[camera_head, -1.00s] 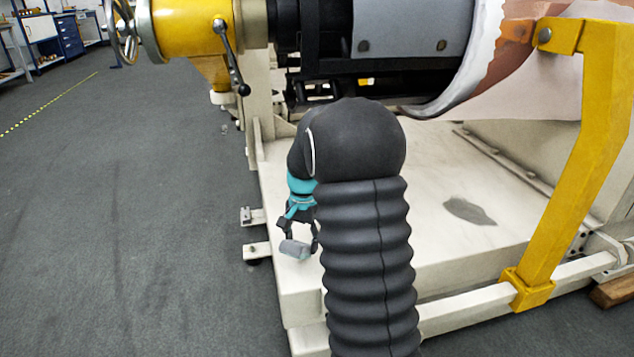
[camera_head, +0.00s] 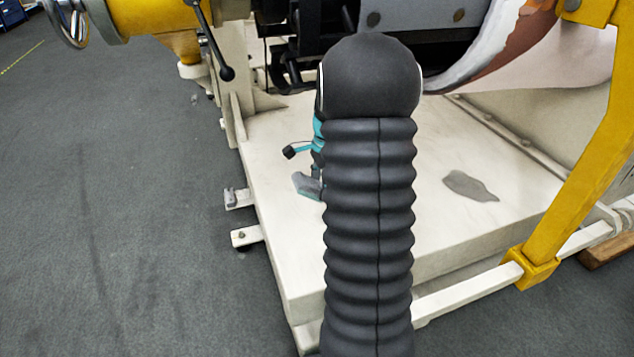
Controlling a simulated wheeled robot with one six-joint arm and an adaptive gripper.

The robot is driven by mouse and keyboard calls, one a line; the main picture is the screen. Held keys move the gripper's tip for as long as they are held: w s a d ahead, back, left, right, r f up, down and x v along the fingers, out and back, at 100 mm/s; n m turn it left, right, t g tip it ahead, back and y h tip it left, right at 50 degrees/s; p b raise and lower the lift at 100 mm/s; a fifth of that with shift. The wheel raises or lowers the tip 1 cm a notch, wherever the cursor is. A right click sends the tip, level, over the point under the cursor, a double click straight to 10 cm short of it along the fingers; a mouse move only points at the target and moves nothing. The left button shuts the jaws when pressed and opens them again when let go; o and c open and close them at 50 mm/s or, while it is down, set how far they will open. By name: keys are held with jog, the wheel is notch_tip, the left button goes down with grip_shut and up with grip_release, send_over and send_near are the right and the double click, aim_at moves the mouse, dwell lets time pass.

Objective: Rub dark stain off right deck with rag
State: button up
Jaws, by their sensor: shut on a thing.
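The dark stain (camera_head: 470,186) is a grey irregular patch on the cream deck (camera_head: 430,240), to the right of my arm. My gripper (camera_head: 315,180) is mostly hidden behind my black ribbed arm, over the left part of the deck. It is shut on the grey rag (camera_head: 307,185), which pokes out to the left of the arm. Whether the rag touches the deck there cannot be told. The rag is well to the left of the stain and apart from it.
A yellow post (camera_head: 575,160) and a cream rail (camera_head: 465,299) stand at the deck's right and front. A machine with a copper foil sheet (camera_head: 514,50) hangs over the back. Brackets (camera_head: 246,236) stick out at the deck's left edge. Grey floor (camera_head: 130,220) is clear at left.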

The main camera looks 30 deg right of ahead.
jog(key=shift+d+f+b, duration=0.2)
jog(key=shift+f+b, duration=0.3)
jog(key=shift+f, duration=0.2)
jog(key=shift+s+f+b, duration=0.1)
jog(key=shift+f+b, duration=1.6)
jog(key=shift+f, duration=0.5)
jog(key=shift+f, duration=0.25)
jog(key=shift+s+a+r, duration=0.1)
jog(key=shift+s+a, duration=0.15)
jog(key=shift+s, duration=0.65)
jog(key=shift+s+a, duration=0.25)
jog(key=shift+s, duration=0.65)
jog(key=shift+s+a, duration=0.3)
jog(key=shift+s, duration=0.65)
jog(key=shift+s+a, duration=0.25)
jog(key=shift+s, duration=0.7)
jog(key=shift+s+a, duration=0.25)
jog(key=shift+s, duration=0.6)
jog(key=shift+s+a, duration=0.2)
jog(key=shift+s, duration=0.65)
